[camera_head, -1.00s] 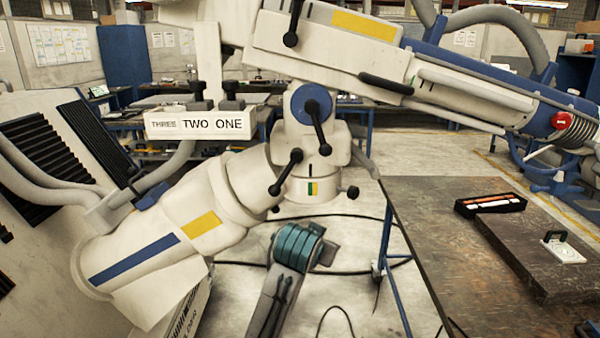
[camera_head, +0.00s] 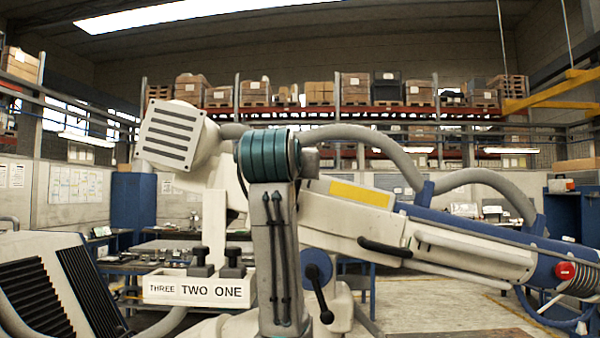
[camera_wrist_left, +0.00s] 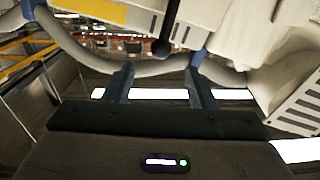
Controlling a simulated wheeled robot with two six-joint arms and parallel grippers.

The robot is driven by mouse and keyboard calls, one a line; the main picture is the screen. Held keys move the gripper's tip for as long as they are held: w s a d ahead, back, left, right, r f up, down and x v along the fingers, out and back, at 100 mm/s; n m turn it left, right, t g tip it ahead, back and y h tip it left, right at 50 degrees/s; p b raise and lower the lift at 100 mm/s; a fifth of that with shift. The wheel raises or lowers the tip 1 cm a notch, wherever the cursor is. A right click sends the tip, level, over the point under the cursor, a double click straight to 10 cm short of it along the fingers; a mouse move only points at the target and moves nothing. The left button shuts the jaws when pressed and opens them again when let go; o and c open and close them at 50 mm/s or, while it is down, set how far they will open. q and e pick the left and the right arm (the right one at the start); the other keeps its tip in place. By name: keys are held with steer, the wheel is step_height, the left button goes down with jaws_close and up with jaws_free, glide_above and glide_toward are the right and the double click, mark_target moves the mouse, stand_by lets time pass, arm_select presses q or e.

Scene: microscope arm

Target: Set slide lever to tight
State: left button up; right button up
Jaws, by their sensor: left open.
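The white microscope arm (camera_head: 350,220) spans the head view, with a yellow strip on its boom. A black ball-ended lever (camera_head: 322,300) hangs from its blue disc. My left arm stands upright in front of the boom, its teal joint at the top, and hides part of it. My left gripper does not show in the head view. In the left wrist view my left gripper (camera_wrist_left: 160,75) is open and empty. A black ball-ended lever (camera_wrist_left: 160,47) shows beyond and between its fingertips, near the yellow strip; contact is not visible. I cannot tell which lever is the slide lever.
A white block (camera_head: 196,290) labelled THREE, TWO, ONE has black knobs on top. A grey ribbed housing (camera_head: 178,135) and thick grey hoses (camera_head: 365,140) lie behind my arm. Shelves with boxes stand far back.

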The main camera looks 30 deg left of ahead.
arm_select(q)
steer(key=p+x, duration=0.1)
steer(key=x, duration=0.2)
steer(key=p+x, duration=0.2)
steer(key=x, duration=0.1)
steer(key=p+x, duration=0.1)
steer(key=x, duration=0.2)
steer(key=shift+w+a+r, duration=0.15)
steer(key=shift+a+r, duration=0.1)
steer(key=shift+r, duration=0.05)
steer(key=shift+w+a+f+p, duration=0.1)
steer(key=shift+w+a+p, duration=0.15)
steer(key=shift+w+p, duration=0.3)
jaws_close()
